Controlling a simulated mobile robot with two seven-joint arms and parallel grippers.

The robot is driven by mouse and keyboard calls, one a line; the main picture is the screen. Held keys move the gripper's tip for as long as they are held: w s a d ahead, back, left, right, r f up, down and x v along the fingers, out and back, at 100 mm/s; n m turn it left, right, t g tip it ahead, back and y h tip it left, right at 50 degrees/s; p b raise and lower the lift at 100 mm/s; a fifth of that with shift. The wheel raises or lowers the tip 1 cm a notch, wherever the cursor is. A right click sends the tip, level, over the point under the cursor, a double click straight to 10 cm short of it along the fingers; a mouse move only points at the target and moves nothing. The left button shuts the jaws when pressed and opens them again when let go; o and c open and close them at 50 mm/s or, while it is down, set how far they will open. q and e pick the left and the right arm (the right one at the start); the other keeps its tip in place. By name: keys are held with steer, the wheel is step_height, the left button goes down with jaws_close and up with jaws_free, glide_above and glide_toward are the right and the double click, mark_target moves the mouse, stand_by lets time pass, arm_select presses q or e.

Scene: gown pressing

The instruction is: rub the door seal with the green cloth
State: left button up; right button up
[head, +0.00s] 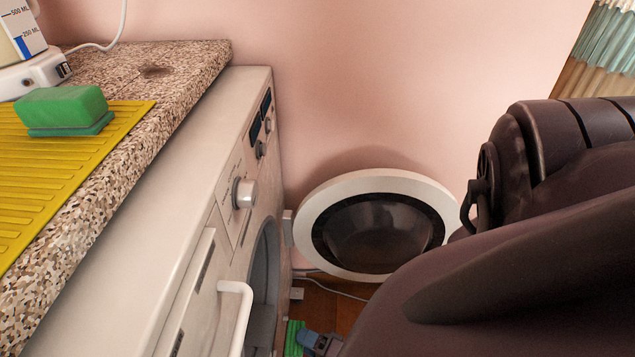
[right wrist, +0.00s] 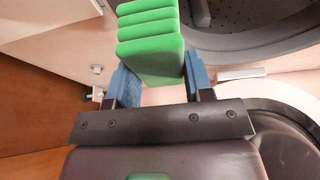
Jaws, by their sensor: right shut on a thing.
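The green cloth (right wrist: 152,45), folded in thick layers, is pinched between the blue fingers of my right gripper (right wrist: 160,82). In the head view the cloth (head: 294,338) shows low beside the gripper (head: 322,344), in front of the washer opening. The door seal (head: 263,285) is the grey ring around that opening, seen edge-on and partly cut off by the washer front. In the right wrist view the grey seal (right wrist: 250,42) curves above and right of the cloth, around the dark perforated drum. I cannot tell whether cloth and seal touch. My left gripper is out of view.
The round washer door (head: 335,185) stands open against the pink wall. A white handle (head: 236,300) juts from the nearer front. The speckled worktop (head: 185,75) holds a yellow ribbed mat (head: 50,165), a green block (head: 62,108) and a white appliance (head: 35,75). My right arm hides the right side.

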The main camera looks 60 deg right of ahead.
mark_target(293, 330)
steer(key=shift+w+a, duration=0.2)
steer(key=shift+w, duration=0.3)
steer(key=shift+w+a, duration=0.2)
steer(key=shift+w, duration=0.3)
steer(key=shift+w+d, duration=0.15)
steer(key=shift+w, duration=0.15)
steer(key=shift+w+d, duration=0.3)
steer(key=shift+d, duration=0.45)
steer(key=shift+w+d, duration=0.3)
steer(key=shift+d, duration=0.45)
steer(key=shift+w+d, duration=0.3)
steer(key=shift+d, duration=0.45)
steer(key=shift+a, duration=0.1)
steer(key=shift+s+a, duration=0.3)
steer(key=shift+a, duration=0.3)
steer(key=shift+s+a, duration=0.25)
steer(key=shift+a, duration=0.3)
steer(key=shift+w+a, duration=0.25)
steer(key=shift+w, duration=0.35)
